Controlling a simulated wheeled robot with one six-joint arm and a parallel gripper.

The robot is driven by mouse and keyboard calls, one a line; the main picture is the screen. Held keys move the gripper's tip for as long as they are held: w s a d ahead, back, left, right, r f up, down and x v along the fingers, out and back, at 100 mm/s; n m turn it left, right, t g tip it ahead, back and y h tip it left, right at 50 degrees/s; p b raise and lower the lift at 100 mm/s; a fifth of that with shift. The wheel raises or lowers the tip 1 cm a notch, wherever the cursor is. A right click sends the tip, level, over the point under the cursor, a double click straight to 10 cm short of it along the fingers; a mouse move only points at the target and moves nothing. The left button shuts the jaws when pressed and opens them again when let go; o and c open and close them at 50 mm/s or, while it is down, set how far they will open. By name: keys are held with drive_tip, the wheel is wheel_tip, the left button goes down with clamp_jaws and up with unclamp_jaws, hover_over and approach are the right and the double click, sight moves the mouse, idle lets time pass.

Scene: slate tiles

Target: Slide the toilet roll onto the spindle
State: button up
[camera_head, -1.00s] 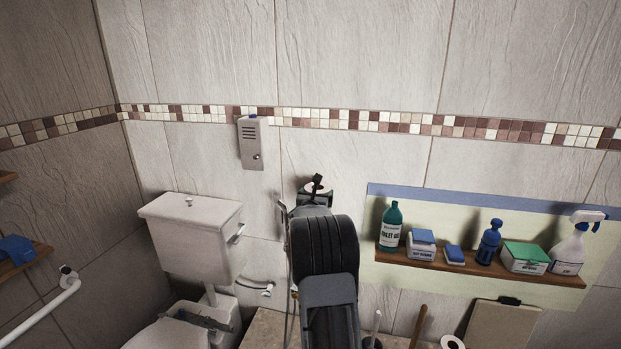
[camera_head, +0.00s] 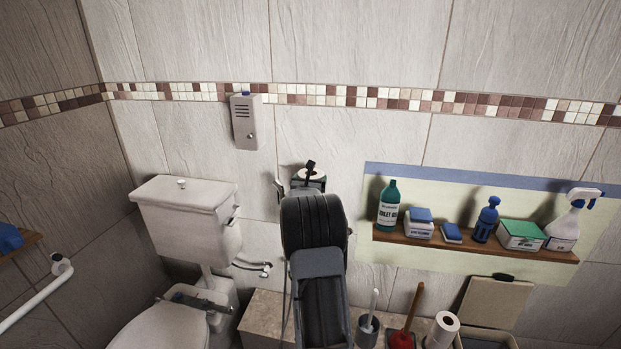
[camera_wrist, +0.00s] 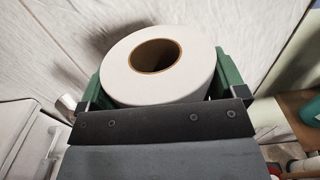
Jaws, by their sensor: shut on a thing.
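A white toilet roll with a brown core hole (camera_wrist: 160,90) sits between the two green fingers of my gripper (camera_wrist: 160,55) in the wrist view. My gripper is shut on it, and the hole faces up toward the camera. In the head view my arm hides most of the gripper (camera_head: 309,184), and only a little of the roll shows near the wall. A small dark part stands up there; I cannot tell what it belongs to. I cannot make out the spindle clearly in either view.
A toilet cistern (camera_head: 188,220) stands left of my arm. A wooden shelf (camera_head: 470,248) with several cleaning bottles and boxes is on the right. Below are a red plunger (camera_head: 402,338), a brush holder (camera_head: 367,331) and another white roll (camera_head: 441,330). A grey dispenser (camera_head: 246,122) hangs above left.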

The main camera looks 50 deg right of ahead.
drive_tip(key=shift+f+b, duration=0.85)
drive_tip(key=shift+f, duration=1.45)
wheel_tip(320, 180, down, 11)
drive_tip(key=b, duration=1.1)
drive_tip(key=shift+r, duration=0.2)
drive_tip(key=shift+f, duration=0.1)
drive_tip(key=o, duration=0.7)
drive_tip(key=shift+c, duration=0.2)
drive_tip(key=shift+a, duration=0.1)
drive_tip(key=v, duration=1.3)
drive_tip(key=shift+a+b, duration=0.3)
drive_tip(key=shift+a, duration=0.05)
drive_tip(key=shift+s, duration=0.15)
